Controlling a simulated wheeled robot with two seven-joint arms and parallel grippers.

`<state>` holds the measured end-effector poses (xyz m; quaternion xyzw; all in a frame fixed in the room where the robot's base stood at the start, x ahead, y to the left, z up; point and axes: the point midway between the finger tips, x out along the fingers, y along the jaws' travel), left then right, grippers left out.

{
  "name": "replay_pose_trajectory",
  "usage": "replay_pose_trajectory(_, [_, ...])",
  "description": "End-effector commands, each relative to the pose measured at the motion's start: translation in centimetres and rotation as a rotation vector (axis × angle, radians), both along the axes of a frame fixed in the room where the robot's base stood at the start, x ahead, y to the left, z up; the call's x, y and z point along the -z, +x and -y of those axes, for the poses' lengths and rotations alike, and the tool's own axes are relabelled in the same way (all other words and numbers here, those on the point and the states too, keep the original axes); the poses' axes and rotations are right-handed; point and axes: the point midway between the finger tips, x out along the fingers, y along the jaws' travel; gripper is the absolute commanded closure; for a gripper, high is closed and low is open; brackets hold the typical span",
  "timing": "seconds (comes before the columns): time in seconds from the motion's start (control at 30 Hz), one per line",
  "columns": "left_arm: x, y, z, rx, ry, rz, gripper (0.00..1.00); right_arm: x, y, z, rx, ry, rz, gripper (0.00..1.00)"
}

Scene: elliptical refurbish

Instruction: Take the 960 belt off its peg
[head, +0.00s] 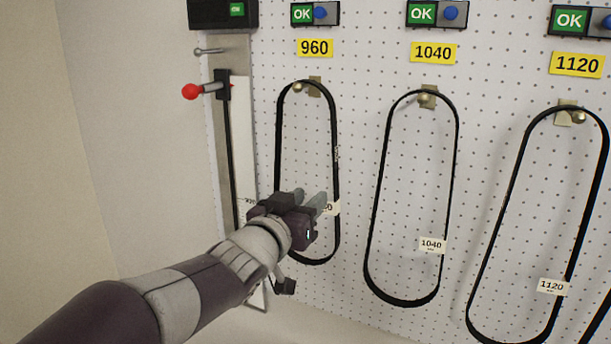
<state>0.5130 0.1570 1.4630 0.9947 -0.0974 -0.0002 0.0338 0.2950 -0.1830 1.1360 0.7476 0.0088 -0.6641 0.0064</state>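The 960 belt (279,135) is a black loop hanging from a brass peg (298,87) under the yellow 960 label (314,48). Its lower end hangs free near the pegboard. My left gripper (318,203) is in front of the lower half of the belt and hides part of its left side and most of its white tag (333,208). The fingers point up and to the right, near the belt's right side. I cannot tell whether they touch the belt or how far apart they are. My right gripper is not in view.
The 1040 belt (457,150) and the 1120 belt (497,215) hang on pegs to the right. A vertical gauge with a red-knobbed lever (191,92) stands left of the 960 belt. Green OK boxes (302,14) line the top of the white pegboard.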

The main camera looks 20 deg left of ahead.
Motion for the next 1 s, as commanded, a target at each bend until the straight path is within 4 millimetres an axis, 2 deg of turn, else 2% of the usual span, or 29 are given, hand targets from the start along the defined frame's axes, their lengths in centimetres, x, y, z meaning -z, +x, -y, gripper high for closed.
replay_pose_trajectory(0.2, [-0.3, 4.2, 0.9, -0.001, -0.005, -0.006, 0.65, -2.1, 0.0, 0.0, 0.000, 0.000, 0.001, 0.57])
replay_pose_trajectory(0.3, [-0.3, 5.8, 1.2, -0.001, -0.005, -0.005, 0.65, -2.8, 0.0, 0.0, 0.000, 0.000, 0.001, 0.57])
replay_pose_trajectory(0.43, [-0.1, 7.0, 1.4, -0.002, -0.004, -0.006, 0.65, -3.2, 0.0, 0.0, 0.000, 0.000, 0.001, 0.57])
replay_pose_trajectory(0.6, [-0.5, 9.8, 2.4, 0.000, -0.005, -0.010, 0.65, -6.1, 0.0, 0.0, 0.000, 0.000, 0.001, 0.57])
replay_pose_trajectory(0.7, [-0.2, 11.3, 2.6, -0.002, -0.005, -0.008, 0.65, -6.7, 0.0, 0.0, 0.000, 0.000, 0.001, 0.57])
replay_pose_trajectory(0.97, [0.3, 11.9, 2.7, -0.004, -0.004, -0.006, 0.65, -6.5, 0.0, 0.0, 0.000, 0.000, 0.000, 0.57])
replay_pose_trajectory(1.0, [0.3, 11.9, 2.7, -0.004, -0.004, -0.006, 0.71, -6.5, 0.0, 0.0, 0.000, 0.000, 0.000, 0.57])
